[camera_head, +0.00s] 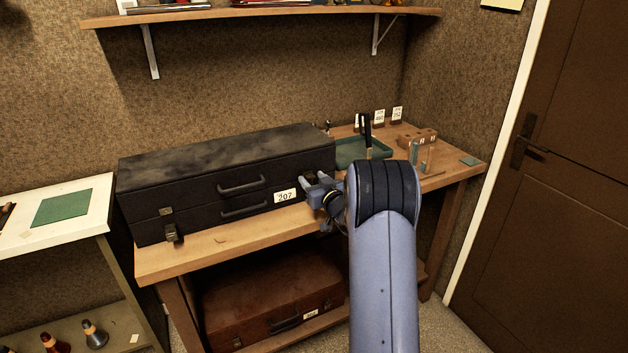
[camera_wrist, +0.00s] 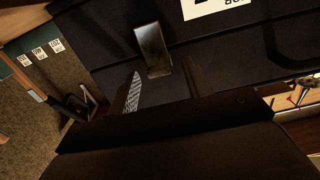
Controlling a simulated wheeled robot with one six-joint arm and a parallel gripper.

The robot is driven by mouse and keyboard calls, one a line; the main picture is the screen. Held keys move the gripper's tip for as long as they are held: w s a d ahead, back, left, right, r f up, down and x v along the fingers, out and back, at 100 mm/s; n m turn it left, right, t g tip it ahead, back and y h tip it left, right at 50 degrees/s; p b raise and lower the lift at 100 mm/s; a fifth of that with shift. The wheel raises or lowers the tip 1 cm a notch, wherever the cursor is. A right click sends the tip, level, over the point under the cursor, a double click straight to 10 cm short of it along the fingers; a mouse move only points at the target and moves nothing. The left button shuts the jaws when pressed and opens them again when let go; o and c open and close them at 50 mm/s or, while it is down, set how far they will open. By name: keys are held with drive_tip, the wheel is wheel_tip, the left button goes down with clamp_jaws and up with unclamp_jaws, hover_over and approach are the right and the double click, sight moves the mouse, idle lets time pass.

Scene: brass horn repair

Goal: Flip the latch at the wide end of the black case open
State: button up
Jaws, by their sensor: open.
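The black case (camera_head: 222,172) lies on the workbench with two handles and a white 207 label on its front. A metal latch (camera_head: 172,232) shows near its left end. Another metal latch (camera_wrist: 152,48) is in the wrist view, beside the white label; in the head view my gripper and arm hide this spot. My gripper (camera_head: 318,186) is at the right end of the case front. In the wrist view its fingers (camera_wrist: 160,80) are open and empty, with the latch just beyond and between their tips. I cannot tell whether they touch it.
A green tray (camera_head: 362,152) and a wooden block (camera_head: 417,135) stand on the workbench (camera_head: 190,259) right of the case. A brown case (camera_head: 270,298) lies on the lower shelf. A wall shelf (camera_head: 260,13) hangs above. A white table (camera_head: 85,222) is at left.

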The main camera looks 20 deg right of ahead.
sight(312, 179)
drive_tip(key=c, duration=1)
drive_tip(key=shift+f, duration=0.1)
drive_tip(key=shift+f+b, duration=0.1)
drive_tip(key=shift+b, duration=0.35)
drive_tip(key=b, duration=0.1)
drive_tip(key=t+b, duration=0.1)
drive_tip(key=b, duration=0.1)
drive_tip(key=shift+s+f, duration=0.2)
drive_tip(key=shift+f, duration=0.15)
drive_tip(key=t+b, duration=0.1)
drive_tip(key=b, duration=0.4)
drive_tip(key=shift+s+f, duration=0.25)
drive_tip(key=shift+f, duration=0.15)
drive_tip(key=t+b, duration=0.1)
drive_tip(key=b, duration=0.5)
drive_tip(key=s+f+t+b, duration=0.1)
drive_tip(key=t+b, duration=0.1)
drive_tip(key=b, duration=0.4)
drive_tip(key=shift+f+t+b, duration=0.2)
drive_tip(key=shift+t+b, duration=0.1)
drive_tip(key=t+b, duration=0.1)
drive_tip(key=b, duration=0.2)
drive_tip(key=shift+s+t+b, duration=0.15)
drive_tip(key=shift+t+b, duration=0.25)
drive_tip(key=shift+b, duration=0.45)
